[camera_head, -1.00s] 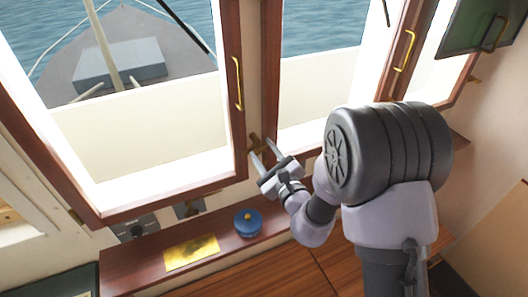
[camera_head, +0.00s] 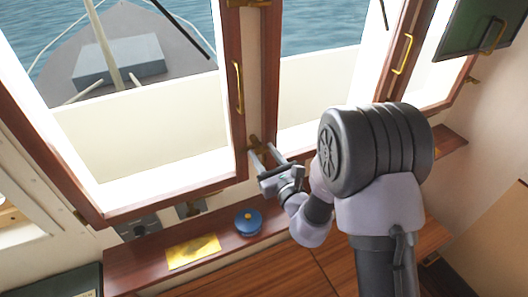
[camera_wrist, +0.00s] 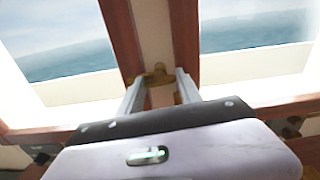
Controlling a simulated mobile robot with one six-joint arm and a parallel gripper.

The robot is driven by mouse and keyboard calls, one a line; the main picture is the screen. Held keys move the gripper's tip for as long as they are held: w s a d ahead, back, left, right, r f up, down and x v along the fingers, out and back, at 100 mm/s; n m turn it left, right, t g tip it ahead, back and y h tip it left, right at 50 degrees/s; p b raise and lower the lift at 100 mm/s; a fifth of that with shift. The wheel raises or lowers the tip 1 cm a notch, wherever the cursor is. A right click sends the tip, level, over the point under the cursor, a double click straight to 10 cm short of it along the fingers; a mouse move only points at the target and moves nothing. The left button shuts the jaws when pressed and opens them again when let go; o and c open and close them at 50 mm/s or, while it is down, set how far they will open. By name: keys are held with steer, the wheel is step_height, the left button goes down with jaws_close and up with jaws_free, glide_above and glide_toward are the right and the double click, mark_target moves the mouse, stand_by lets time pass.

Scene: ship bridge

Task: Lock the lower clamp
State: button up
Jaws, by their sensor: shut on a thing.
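The lower clamp (camera_head: 254,142) is a small brass fitting low on the post between two wood-framed windows. In the wrist view the lower clamp (camera_wrist: 157,74) has a short upright part and arms reaching to both sides. My gripper (camera_head: 263,153) reaches it from below right, one finger on each side. In the wrist view my gripper (camera_wrist: 159,88) is shut on the clamp, with the fingertips at its two ends. The exact contact at the tips is too small to tell.
A brass fitting (camera_head: 248,3) shows high on the same post. The left window frame (camera_head: 233,125) carries a brass handle (camera_head: 238,86). Below, a wooden ledge (camera_head: 135,271) holds a blue round object (camera_head: 248,221) and a yellow plate (camera_head: 193,251).

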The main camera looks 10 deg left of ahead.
steer(key=shift+m, duration=0.5)
steer(key=o, duration=1.4)
steer(key=p+v, duration=0.9)
steer(key=v, duration=0.8)
steer(key=shift+s+d, duration=0.1)
steer(key=shift+d, duration=0.05)
